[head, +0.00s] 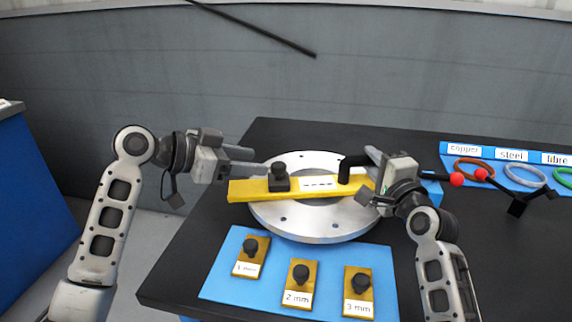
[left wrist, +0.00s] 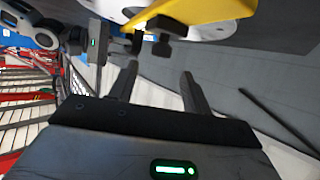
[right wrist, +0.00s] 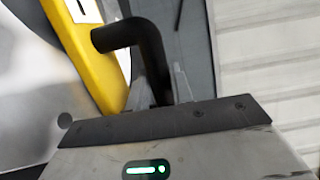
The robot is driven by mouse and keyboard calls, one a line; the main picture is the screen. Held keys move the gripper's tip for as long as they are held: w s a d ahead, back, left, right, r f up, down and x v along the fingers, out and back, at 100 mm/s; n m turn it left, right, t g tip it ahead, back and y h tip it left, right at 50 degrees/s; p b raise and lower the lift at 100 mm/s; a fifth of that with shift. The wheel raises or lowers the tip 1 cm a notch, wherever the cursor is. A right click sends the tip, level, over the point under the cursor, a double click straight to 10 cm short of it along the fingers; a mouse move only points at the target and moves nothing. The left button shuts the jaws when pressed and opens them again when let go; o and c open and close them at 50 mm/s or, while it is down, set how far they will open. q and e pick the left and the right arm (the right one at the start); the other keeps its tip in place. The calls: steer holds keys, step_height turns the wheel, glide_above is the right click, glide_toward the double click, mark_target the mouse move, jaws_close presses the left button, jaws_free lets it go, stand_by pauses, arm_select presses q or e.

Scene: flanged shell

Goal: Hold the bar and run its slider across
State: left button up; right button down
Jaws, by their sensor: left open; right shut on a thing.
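The yellow bar (head: 240,190) lies across the round flanged shell (head: 300,226), tilted slightly up to the right. Its black slider (head: 279,180) with a round knob sits left of a white label on the bar; it also shows in the left wrist view (left wrist: 162,40). A black bent handle (head: 345,168) rises from the bar's right part. My right gripper (head: 373,168) is shut on this handle, which shows between its fingers in the right wrist view (right wrist: 148,45). My left gripper (head: 256,160) is open and empty, just left of the slider, fingers pointing towards it.
A blue mat (head: 222,284) in front holds three brass gauge blocks with black knobs, the middle one labelled 2 mm (head: 299,285). At right, a blue board with copper, steel and fibre labels has rings (head: 522,174). Red-tipped black objects (head: 517,207) lie near it. The dark table's back left is clear.

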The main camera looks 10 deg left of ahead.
mark_target(278, 164)
arm_select(q)
steer(key=x, duration=0.9)
